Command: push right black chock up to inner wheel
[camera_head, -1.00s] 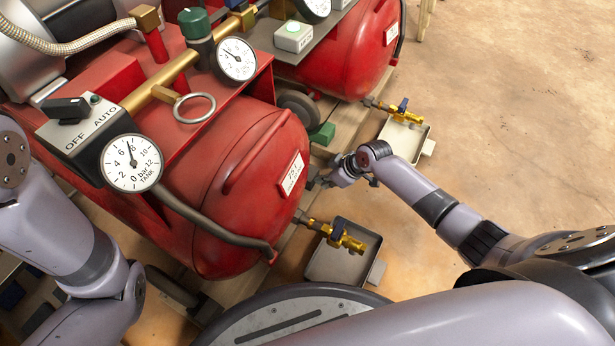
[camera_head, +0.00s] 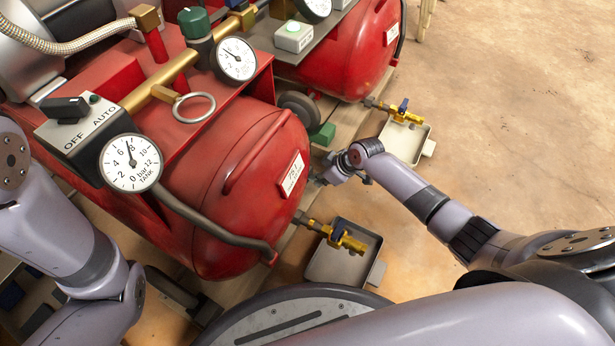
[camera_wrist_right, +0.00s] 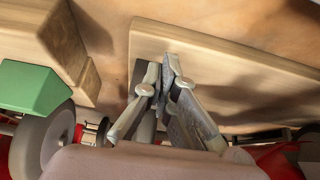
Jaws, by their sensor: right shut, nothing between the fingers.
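My right gripper (camera_head: 322,180) is low beside the end of the nearer red tank, partly hidden by its own wrist. In the right wrist view my right gripper (camera_wrist_right: 168,70) is shut and empty, its fingertips close to a pale wooden board (camera_wrist_right: 225,55). A rounded grey shape (camera_wrist_right: 146,128), perhaps a wheel, shows partly behind the fingers. My left gripper is out of view; only its arm shows at the left.
A green chock (camera_head: 322,134) sits by a grey wheel (camera_head: 298,108); the green chock (camera_wrist_right: 35,87) also shows in the wrist view. Brass drain valves (camera_head: 338,236) with grey trays (camera_head: 335,272) stick out near my right arm. The floor (camera_head: 520,120) at right is clear.

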